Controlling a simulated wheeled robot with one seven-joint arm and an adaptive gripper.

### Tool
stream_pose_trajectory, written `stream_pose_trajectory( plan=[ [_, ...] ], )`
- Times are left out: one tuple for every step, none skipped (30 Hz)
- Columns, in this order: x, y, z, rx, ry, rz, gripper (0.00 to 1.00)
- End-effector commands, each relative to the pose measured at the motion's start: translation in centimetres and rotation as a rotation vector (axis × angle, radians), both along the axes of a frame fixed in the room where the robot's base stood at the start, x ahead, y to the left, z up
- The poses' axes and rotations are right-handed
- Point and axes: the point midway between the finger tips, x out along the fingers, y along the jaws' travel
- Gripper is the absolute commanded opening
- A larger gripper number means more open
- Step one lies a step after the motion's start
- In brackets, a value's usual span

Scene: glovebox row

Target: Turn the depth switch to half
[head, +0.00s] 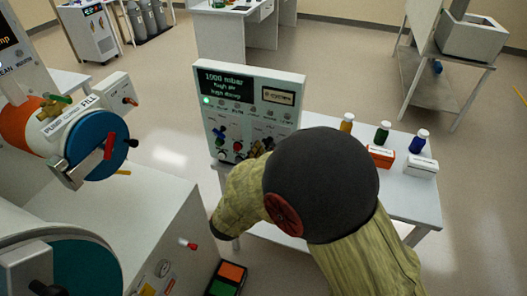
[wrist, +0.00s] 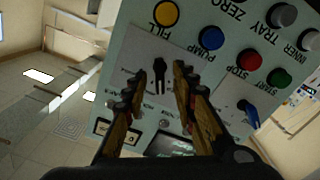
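The control panel (head: 250,85) stands upright on a white table, its screen (head: 225,84) lit with "1000 mbar" and small lines below. In the wrist view the panel appears upside down. A black switch (wrist: 159,70) on a pale plate shows between and just beyond the fingertips of my gripper (wrist: 157,90). The fingers are apart, one on each side of it, with no contact visible. A blue switch (wrist: 248,112) sits to the right. The small labels around both switches are unreadable, so I cannot tell which is the depth switch.
Near the switches are a yellow FILL button (wrist: 165,14), blue PUMP button (wrist: 210,38), red STOP button (wrist: 248,60) and green START button (wrist: 279,77). Bottles and small boxes (head: 381,156) stand on the table at right. A white glovebox (head: 140,225) is at left.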

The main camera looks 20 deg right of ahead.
Motion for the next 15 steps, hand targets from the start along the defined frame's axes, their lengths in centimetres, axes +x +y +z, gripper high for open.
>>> stream_pose_trajectory(
  plan=[
    [0.03,-0.01,0.01,0.0,0.0,0.0,0.27],
    [0.03,-0.01,0.02,0.0,0.0,0.0,0.27],
    [0.03,0.01,0.02,0.0,0.0,0.0,0.27],
    [0.02,0.01,0.02,0.0,0.0,0.0,0.27],
    [0.02,0.01,0.02,0.0,0.0,0.0,0.27],
    [0.01,0.02,0.02,0.0,0.0,0.0,0.27],
    [0.01,0.01,0.03,0.0,0.0,0.0,0.25],
    [0.01,0.02,0.02,0.0,0.0,0.0,0.23],
    [0.0,0.02,0.03,0.0,0.0,0.0,0.21],
    [0.0,0.01,0.02,0.0,0.0,0.0,0.19],
    [0.0,0.01,0.02,0.0,0.0,0.0,0.18],
    [0.0,0.01,0.02,0.0,0.0,0.0,0.15],
    [0.0,0.01,0.02,0.0,0.0,0.0,0.14],
    [-0.01,0.02,0.02,0.0,0.0,0.0,0.12],
    [-0.01,0.02,0.02,0.0,0.0,0.0,0.1]
  ],
)
